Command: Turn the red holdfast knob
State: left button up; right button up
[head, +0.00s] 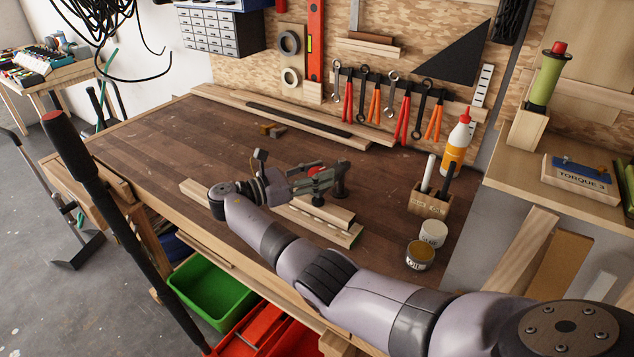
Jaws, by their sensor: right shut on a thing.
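The red holdfast knob (314,170) shows as a small patch of red above the middle of the workbench. It is partly hidden by my right gripper. My left gripper is not in view.
Wooden boards (330,228) lie under and in front of the gripper. The bench's left part is mostly clear.

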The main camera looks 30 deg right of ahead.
aim_at(318, 170)
jog(key=shift+m+g, duration=0.3)
jog(key=shift+g, duration=0.2)
jog(key=shift+r, duration=0.1)
jog(key=o, duration=1.2)
jog(key=shift+d, duration=0.1)
notch_tip(318, 170, up, 10)
jog(key=shift+f, duration=0.1)
